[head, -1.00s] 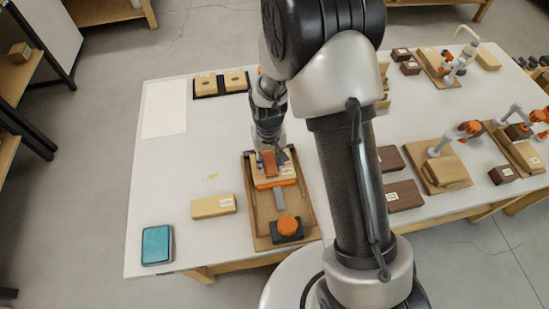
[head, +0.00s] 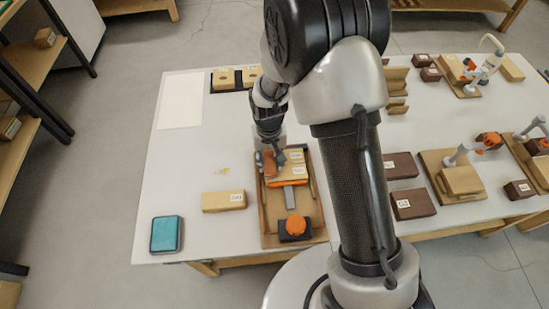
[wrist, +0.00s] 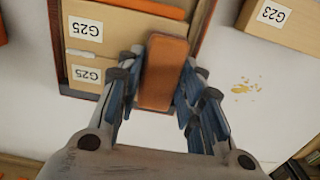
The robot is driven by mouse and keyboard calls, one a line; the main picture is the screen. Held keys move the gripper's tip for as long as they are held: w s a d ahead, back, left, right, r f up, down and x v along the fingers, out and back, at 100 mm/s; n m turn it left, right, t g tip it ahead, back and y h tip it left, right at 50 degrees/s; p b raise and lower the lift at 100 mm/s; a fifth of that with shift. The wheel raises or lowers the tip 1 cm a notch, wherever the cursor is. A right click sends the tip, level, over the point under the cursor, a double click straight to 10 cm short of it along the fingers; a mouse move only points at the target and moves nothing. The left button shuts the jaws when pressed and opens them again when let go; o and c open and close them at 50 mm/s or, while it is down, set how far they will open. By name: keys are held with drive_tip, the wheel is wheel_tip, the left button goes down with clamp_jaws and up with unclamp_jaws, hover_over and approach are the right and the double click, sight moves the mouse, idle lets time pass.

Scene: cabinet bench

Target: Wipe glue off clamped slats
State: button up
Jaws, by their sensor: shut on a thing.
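My gripper (head: 270,152) is shut on an orange-brown block (wrist: 165,72), perhaps a sponge, in the wrist view. In the head view the block is at the left edge of the clamped slats (head: 297,157). Two pale slats labelled G25 (wrist: 84,51) lie side by side in a shallow wooden tray (head: 317,215), with an orange bar (head: 289,182) across their near side. A grey clamp shaft (head: 290,198) runs to an orange knob (head: 295,225).
Yellowish spots (wrist: 245,87) mark the white table left of the tray. A block labelled G23 (head: 224,201) and a teal pad (head: 166,234) lie there. Dark blocks (head: 412,199) and other clamped work (head: 450,178) stand to the right.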

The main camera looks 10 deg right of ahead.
sight(301, 163)
drive_tip(key=shift+a, duration=0.4)
drive_tip(key=shift+d, duration=0.1)
drive_tip(key=shift+d+f, duration=0.1)
drive_tip(key=shift+d, duration=1.05)
drive_tip(key=shift+d, duration=1.05)
drive_tip(key=shift+d, duration=0.1)
drive_tip(key=shift+d+r, duration=0.2)
drive_tip(key=shift+d, duration=0.65)
drive_tip(key=shift+d+f, duration=0.2)
drive_tip(key=shift+d, duration=1.9)
drive_tip(key=shift+a, duration=0.1)
